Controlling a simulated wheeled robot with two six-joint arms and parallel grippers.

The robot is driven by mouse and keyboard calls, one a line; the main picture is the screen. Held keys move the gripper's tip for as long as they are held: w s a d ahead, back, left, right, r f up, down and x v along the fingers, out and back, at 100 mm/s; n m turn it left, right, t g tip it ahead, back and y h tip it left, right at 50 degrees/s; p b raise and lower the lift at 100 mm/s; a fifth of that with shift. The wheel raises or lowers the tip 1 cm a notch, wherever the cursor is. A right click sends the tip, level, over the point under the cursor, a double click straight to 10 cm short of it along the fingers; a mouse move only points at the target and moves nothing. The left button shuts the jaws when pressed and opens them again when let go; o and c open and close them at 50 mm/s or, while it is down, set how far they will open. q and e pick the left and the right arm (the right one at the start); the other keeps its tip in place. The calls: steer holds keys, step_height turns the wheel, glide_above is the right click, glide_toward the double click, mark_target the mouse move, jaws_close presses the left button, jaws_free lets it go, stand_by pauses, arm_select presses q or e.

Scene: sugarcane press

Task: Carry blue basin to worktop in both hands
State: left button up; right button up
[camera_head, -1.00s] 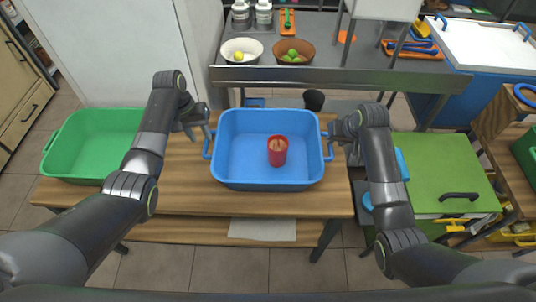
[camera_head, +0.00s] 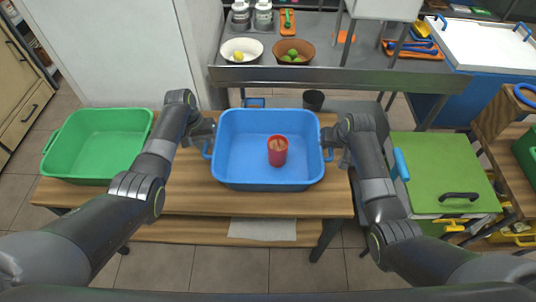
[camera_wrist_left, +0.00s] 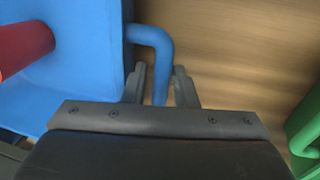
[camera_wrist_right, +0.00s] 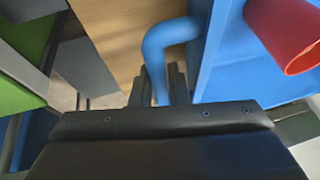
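The blue basin (camera_head: 235,172) stands upright on the wooden table, with a red cup (camera_head: 277,151) inside it. My left gripper (camera_head: 208,140) is at the basin's left handle. In the left wrist view its open fingers (camera_wrist_left: 160,88) stand on either side of the blue handle (camera_wrist_left: 150,36), with a small gap. My right gripper (camera_head: 334,143) is at the right handle. In the right wrist view its fingers (camera_wrist_right: 160,88) are close against both sides of that handle (camera_wrist_right: 168,35) and look shut on it. The grey worktop (camera_head: 375,68) is behind the table.
A green basin (camera_head: 75,175) stands left on the wooden table (camera_head: 190,190). The worktop holds a white bowl (camera_head: 242,57), a brown bowl (camera_head: 294,58) with green fruit, jars and an orange tray. A dark bin (camera_head: 313,99) sits between table and worktop. A green-topped cabinet (camera_head: 440,165) stands right.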

arm_select(q)
steer(key=shift+c, duration=1.2)
arm_select(e)
steer(key=shift+c, duration=1.1)
arm_select(q)
jaws_close()
arm_select(e)
jaws_close()
arm_select(q)
steer(key=shift+r, duration=0.15)
arm_select(e)
steer(key=shift+r, duration=0.1)
